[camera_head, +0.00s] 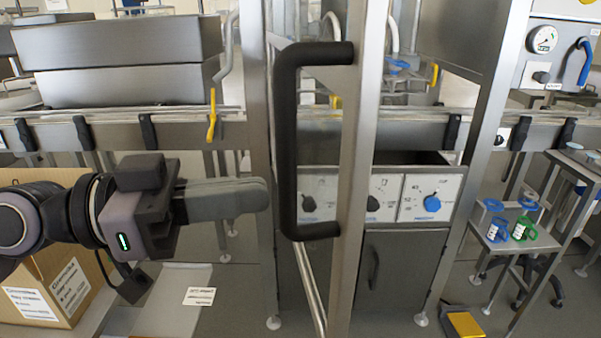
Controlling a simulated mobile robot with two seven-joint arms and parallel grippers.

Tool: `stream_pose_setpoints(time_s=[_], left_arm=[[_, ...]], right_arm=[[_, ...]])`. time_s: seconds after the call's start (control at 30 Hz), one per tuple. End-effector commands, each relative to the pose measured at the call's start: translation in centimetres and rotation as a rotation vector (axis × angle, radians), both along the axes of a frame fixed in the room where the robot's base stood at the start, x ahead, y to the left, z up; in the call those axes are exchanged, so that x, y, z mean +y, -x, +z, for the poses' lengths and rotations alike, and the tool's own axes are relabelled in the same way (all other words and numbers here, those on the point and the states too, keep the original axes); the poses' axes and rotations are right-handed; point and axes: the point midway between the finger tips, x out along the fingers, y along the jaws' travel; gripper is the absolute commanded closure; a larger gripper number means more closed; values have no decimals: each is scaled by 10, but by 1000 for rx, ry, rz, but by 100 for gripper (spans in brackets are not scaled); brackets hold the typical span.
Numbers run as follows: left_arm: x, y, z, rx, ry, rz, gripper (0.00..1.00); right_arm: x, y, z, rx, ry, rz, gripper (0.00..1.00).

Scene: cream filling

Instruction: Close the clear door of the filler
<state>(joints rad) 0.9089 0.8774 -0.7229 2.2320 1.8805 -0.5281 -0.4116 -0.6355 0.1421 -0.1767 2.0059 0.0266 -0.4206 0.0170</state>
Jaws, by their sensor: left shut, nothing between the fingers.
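The clear door (359,150) of the filler stands open toward me, seen nearly edge-on as a metal frame. Its black handle (287,140) is a tall C-shaped bar on the left side of the frame. My left gripper (262,194) comes in from the left with its fingers shut and empty. Its fingertips appear just left of the lower part of the handle; I cannot tell whether they touch it. The filler (480,150) has metal posts and a panel of dials (428,198) behind the door. My right gripper is not in view.
A conveyor rail (180,128) runs across behind the door. A cardboard box (50,285) sits at the lower left under my left arm. A small metal table (515,240) with blue and green items stands at the right. A yellow pedal (466,324) lies on the floor.

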Motion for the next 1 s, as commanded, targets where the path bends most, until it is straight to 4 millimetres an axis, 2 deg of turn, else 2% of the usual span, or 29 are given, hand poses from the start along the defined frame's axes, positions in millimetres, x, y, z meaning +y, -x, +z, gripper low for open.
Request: stream_pose_setpoints(time_s=[0.2,0.5,1.0], left_arm=[[-30,-6,4,0,1,-1,100],[-57,-12,2,1,1,0,100],[-60,-13,0,1,1,2,100]], right_arm=[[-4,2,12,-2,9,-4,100],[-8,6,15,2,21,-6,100],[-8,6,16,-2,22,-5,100]])
